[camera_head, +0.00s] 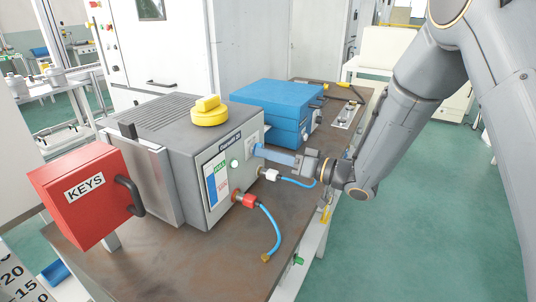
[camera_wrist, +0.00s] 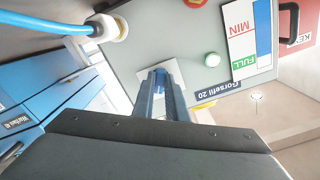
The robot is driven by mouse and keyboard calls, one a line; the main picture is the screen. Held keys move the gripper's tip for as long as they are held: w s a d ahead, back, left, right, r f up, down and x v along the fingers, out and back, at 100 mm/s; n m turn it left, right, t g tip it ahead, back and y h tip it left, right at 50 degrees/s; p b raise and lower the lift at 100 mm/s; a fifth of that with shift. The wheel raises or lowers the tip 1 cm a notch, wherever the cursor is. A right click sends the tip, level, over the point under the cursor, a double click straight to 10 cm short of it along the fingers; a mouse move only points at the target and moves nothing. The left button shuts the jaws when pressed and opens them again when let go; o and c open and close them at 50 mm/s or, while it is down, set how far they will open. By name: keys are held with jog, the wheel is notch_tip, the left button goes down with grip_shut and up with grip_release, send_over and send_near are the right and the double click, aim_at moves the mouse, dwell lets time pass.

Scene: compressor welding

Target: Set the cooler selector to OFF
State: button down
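The cooler (camera_head: 190,140) is a grey box with a vented top on the bench, with a label plate and a level gauge on its front panel. My gripper (camera_head: 258,151) reaches the upper right part of this panel from the right. In the wrist view, the blue fingers of my gripper (camera_wrist: 162,73) point at a white plate (camera_wrist: 150,76) on the panel, a narrow gap between them. The selector itself is hidden behind the fingertips. I cannot tell whether they hold it.
A blue case (camera_head: 270,105) stands close behind the cooler. A red key box (camera_head: 88,195) is at the left. Blue hoses (camera_head: 272,228) leave the panel below my gripper. A yellow object (camera_head: 209,113) sits on top of the cooler. Open floor lies at the right.

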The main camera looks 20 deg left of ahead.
jog(key=shift+n, duration=0.4)
jog(key=n+b, duration=0.7)
jog(key=n, duration=0.4)
jog(key=shift+w+b, duration=0.2)
jog(key=shift+b, duration=0.2)
dwell(0.4)
jog(key=c, duration=1.8)
grip_release()
jog(key=shift+o, duration=0.2)
jog(key=shift+d, duration=0.1)
jog(key=d+b, duration=0.1)
jog(key=d, duration=0.6)
jog(key=shift+s+d, duration=0.3)
jog(key=shift+s, duration=0.05)
